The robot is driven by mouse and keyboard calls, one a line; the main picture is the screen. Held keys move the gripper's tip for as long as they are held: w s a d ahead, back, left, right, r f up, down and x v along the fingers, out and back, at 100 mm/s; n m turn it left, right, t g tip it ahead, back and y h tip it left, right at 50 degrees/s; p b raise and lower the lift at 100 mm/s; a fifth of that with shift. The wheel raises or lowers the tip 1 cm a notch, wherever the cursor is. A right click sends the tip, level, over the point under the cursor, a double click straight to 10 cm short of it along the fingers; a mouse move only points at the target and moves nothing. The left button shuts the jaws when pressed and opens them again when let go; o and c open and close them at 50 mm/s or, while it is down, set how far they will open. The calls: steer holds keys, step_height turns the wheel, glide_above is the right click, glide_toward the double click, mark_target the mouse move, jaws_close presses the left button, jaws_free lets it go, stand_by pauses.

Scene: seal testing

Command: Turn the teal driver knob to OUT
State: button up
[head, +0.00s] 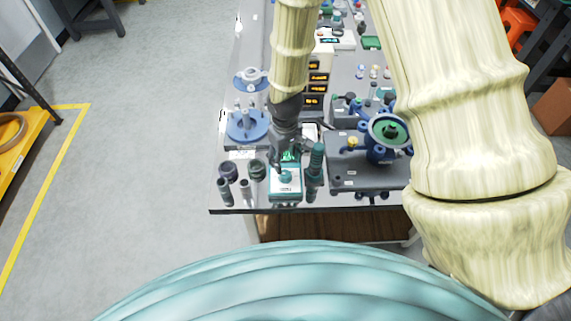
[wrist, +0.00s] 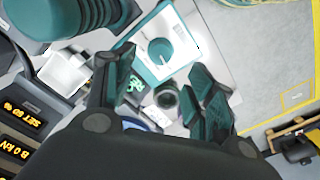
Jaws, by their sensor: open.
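The teal driver knob (head: 286,176) sits on a white and teal box (head: 285,195) near the table's front edge. In the wrist view the knob (wrist: 158,52) is a round teal dial with a white pointer line, on the white face of its box (wrist: 182,24). My gripper (head: 284,160) is over the back part of the box, close to the knob. In the wrist view my gripper (wrist: 163,85) has its fingers spread, with nothing between them; the knob shows beyond the fingertips. The label words on the box are too small to read.
A tall dark teal cylinder (head: 315,165) stands right beside the box. Dark cylinders (head: 228,172) stand to its left. A blue round stand (head: 247,126) is behind left, and a grey plate with a blue handwheel device (head: 388,133) is at right. Open floor lies left of the table.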

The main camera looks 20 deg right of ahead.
steer(key=shift+r, duration=2.2)
